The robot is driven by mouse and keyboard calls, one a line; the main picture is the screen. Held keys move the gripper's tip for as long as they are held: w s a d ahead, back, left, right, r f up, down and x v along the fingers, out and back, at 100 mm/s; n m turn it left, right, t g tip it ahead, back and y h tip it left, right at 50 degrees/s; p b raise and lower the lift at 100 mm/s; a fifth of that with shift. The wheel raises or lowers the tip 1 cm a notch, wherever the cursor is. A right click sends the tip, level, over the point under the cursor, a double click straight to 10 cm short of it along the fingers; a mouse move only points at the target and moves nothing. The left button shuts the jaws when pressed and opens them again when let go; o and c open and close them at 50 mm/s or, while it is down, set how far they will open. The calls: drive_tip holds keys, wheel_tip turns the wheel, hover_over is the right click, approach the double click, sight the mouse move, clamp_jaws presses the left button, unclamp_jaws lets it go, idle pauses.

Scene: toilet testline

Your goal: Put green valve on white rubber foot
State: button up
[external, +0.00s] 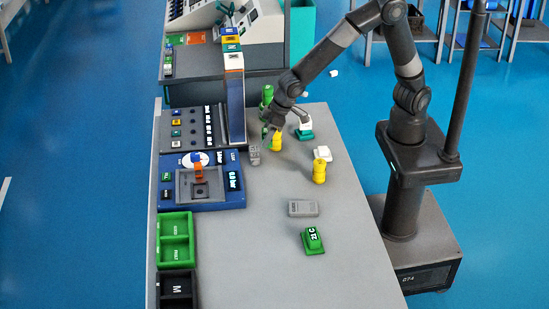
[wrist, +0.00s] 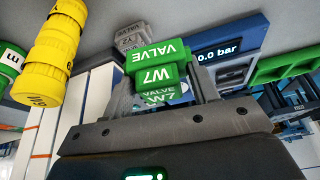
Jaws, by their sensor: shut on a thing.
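My gripper (wrist: 165,92) is shut on the green valve (wrist: 155,72), which reads "VALVE W7" in the wrist view. In the external view my gripper (external: 268,130) is over the far part of the grey bench, and the green valve is small and partly hidden there. A white piece (external: 322,154) on the bench, right of the gripper, may be the white rubber foot. I cannot tell for certain which is the foot. The valve is apart from both.
A grey valve (external: 254,157) stands close to the gripper. Yellow stacked cylinders (external: 277,142) and (external: 320,171) stand nearby. A grey block (external: 303,208) and a green block (external: 313,241) lie nearer. A blue device (external: 215,200) and green tray (external: 176,240) line the left edge.

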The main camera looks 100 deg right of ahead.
drive_tip(key=s+d+r+m+g+h, duration=0.1)
drive_tip(key=s+d+m+g, duration=0.1)
drive_tip(key=s+d+m, duration=0.45)
drive_tip(key=s+d+r+m+g+h, duration=0.1)
drive_tip(key=s+d+r+m+g, duration=0.15)
drive_tip(key=s+m, duration=0.65)
drive_tip(key=s+d+m+g+h, duration=0.1)
drive_tip(key=s+d+m+g, duration=0.1)
drive_tip(key=s+d+m, duration=0.55)
drive_tip(key=n, duration=0.2)
hover_over(323, 148)
drive_tip(key=shift+h, duration=0.3)
wheel_tip(323, 148, down, 6)
drive_tip(key=shift+a+f, duration=0.1)
drive_tip(key=shift+f, duration=2.15)
drive_tip(key=o, duration=1.1)
drive_tip(key=shift+f, duration=0.1)
drive_tip(key=shift+c, duration=0.2)
drive_tip(key=shift+t, duration=0.25)
